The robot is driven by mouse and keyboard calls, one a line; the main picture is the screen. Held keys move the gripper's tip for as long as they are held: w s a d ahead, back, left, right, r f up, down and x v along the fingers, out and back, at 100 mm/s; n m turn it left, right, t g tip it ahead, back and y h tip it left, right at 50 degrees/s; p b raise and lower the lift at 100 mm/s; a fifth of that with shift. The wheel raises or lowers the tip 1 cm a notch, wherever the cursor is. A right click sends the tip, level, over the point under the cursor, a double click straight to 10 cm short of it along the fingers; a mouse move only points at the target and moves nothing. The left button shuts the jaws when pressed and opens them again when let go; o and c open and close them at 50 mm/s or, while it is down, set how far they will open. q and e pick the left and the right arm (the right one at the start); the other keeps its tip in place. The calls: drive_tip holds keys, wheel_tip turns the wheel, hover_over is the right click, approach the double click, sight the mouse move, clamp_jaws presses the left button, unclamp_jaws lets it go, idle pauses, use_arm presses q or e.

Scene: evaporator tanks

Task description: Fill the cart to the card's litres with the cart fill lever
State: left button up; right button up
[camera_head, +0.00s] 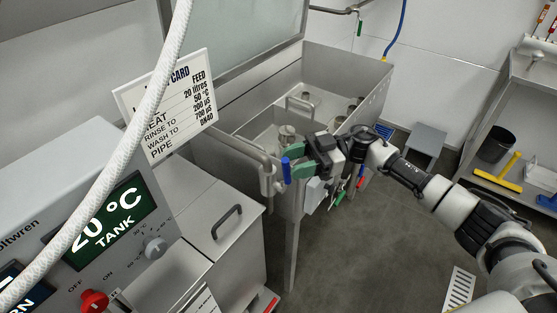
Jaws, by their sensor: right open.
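The card (168,103) stands tilted at upper left; it reads FEED 20 litres, 50 °C, 200 µS, 700 µS and PIPE DN40, partly covered by a pale hose. My right gripper (292,163) has green fingers and is open at a blue-handled lever (286,171) at the front of the steel tank. The blue handle is at the fingertips; I cannot tell whether they touch it. A steel box with a black handle (227,222) stands left of the lever; I cannot tell whether it is the cart. My left gripper is not in view.
The pale hose (135,125) crosses the left side. Green and red handles hang below the steel tank (345,75). A shelf with a black bucket (496,145) is at right.

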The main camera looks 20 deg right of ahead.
drive_tip(key=a, duration=0.4)
drive_tip(key=shift+s+p, duration=0.1)
drive_tip(key=shift+p, duration=0.25)
drive_tip(key=shift+c, duration=0.3)
drive_tip(key=c, duration=0.5)
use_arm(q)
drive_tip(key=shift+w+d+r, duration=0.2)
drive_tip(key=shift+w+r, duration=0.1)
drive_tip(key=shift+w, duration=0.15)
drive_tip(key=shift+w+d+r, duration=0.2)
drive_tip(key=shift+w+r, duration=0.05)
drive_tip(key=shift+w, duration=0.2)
use_arm(e)
clamp_jaws()
